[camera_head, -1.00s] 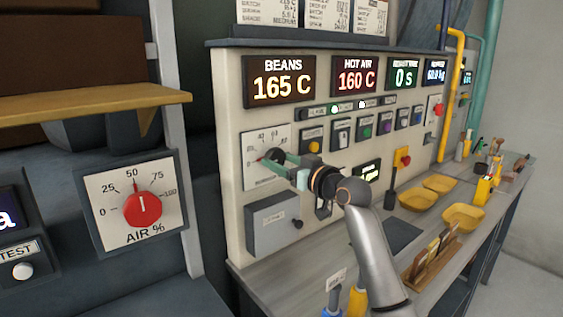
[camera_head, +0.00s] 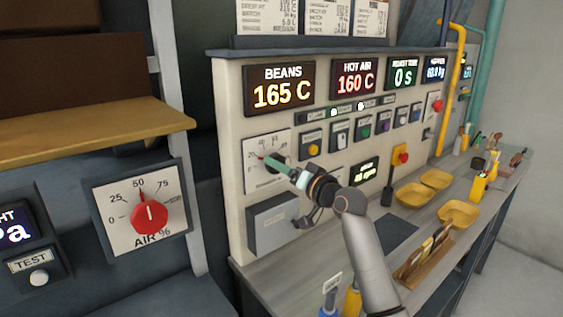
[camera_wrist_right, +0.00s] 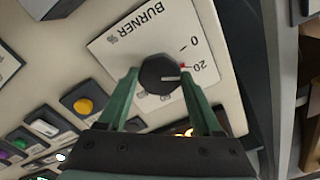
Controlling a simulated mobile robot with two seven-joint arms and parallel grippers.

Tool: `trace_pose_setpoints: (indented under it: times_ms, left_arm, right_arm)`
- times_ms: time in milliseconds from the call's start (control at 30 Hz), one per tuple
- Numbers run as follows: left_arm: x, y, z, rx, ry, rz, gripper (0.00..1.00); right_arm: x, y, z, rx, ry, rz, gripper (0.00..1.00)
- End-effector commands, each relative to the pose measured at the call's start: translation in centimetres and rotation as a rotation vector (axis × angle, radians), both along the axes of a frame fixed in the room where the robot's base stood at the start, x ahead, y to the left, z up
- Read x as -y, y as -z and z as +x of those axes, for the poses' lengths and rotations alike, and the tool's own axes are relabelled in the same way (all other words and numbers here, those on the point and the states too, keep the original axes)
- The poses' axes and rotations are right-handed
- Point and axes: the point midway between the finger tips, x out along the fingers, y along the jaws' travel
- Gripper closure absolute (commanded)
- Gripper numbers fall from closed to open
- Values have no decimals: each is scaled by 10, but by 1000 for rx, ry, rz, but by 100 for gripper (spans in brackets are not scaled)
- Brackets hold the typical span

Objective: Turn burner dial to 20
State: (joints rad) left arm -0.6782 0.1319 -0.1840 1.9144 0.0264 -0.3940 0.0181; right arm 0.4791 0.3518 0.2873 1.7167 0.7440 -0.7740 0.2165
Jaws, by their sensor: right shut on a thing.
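The burner dial is a dark round knob (camera_wrist_right: 160,74) on a white plate (camera_wrist_right: 112,55) marked BURNER, with 0 and 20 legible in the right wrist view. A white line on the knob points right, roughly toward the 20 side; a small red mark shows beside the 20. My right gripper (camera_wrist_right: 160,82) is shut on the knob, one green finger on each side. In the head view the knob (camera_head: 275,164) is partly hidden by the right gripper (camera_head: 272,163). My left gripper is not in view.
A red AIR % dial (camera_head: 150,214) is at the left. A grey box (camera_head: 272,228) is mounted below the burner plate. Coloured buttons and displays line the panel. Yellow trays (camera_head: 458,213) and a wooden rack (camera_head: 428,258) stand on the bench to the right.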

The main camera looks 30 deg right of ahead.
Motion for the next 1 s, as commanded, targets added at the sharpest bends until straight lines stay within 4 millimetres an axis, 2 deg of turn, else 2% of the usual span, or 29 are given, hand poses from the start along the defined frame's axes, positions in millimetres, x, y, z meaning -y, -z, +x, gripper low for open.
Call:
trace_pose_setpoints:
  times_ms: [233, 700, 733, 1000]
  left_arm:
    - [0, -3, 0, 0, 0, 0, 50]
    - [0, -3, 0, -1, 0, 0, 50]
    - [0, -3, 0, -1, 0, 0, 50]
    - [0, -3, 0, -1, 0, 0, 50]
  right_arm:
    - [0, 0, 0, -5, 1, 73, 89]
    - [0, 0, 0, -6, 1, 86, 89]
    - [0, 0, 0, -6, 1, 86, 31]
    - [0, 0, 0, -6, 1, 85, 4]
